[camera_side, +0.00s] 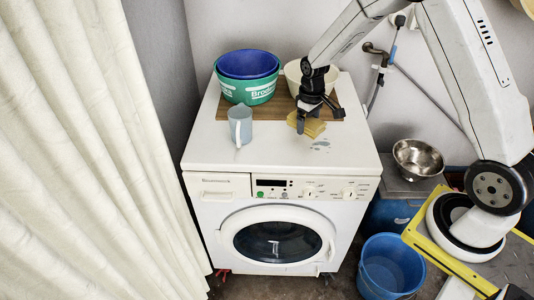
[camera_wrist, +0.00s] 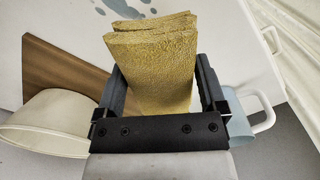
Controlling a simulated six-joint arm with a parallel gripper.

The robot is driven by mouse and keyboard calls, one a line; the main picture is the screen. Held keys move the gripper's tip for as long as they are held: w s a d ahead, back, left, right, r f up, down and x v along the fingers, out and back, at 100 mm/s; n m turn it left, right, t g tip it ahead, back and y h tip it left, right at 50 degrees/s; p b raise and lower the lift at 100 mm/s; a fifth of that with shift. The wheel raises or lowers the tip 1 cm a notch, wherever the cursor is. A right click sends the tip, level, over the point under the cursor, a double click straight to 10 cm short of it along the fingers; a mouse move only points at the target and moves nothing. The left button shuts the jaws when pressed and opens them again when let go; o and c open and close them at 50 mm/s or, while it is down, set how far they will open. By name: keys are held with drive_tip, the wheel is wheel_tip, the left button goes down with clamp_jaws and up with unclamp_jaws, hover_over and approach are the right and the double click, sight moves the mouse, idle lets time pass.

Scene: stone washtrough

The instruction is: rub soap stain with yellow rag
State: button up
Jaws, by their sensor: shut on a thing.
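The yellow rag (camera_side: 312,127) is a folded yellow piece held by my gripper (camera_side: 309,112) over the washing machine top. In the wrist view the rag (camera_wrist: 155,62) fills the space between the two dark fingers of my gripper (camera_wrist: 160,95), which are shut on it. The soap stain (camera_side: 320,145) is a grey-blue patch on the white top, just in front of the rag in the side view. In the wrist view the stain (camera_wrist: 122,8) lies beyond the rag's far end. I cannot tell whether the rag touches the surface.
A wooden board (camera_side: 350,115) lies behind, with a white bowl (camera_side: 293,75) on it. A green basin (camera_side: 247,90) with a blue bowl (camera_side: 248,64) inside stands at back left. A grey-blue mug (camera_side: 240,126) stands left of the rag. The front of the white top (camera_side: 270,160) is clear.

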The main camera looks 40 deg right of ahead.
sight(304, 146)
drive_tip(key=shift+f, duration=2.75)
drive_tip(key=shift+s+d+f, duration=0.35)
drive_tip(key=shift+d+f, duration=0.05)
drive_tip(key=shift+f, duration=0.25)
drive_tip(key=shift+c, duration=0.5)
drive_tip(key=shift+s+d, duration=2.35)
drive_tip(key=shift+s, duration=0.05)
drive_tip(key=shift+w+a, duration=2.8)
drive_tip(key=shift+w, duration=0.05)
drive_tip(key=shift+s+d+r, duration=0.1)
drive_tip(key=shift+r, duration=4)
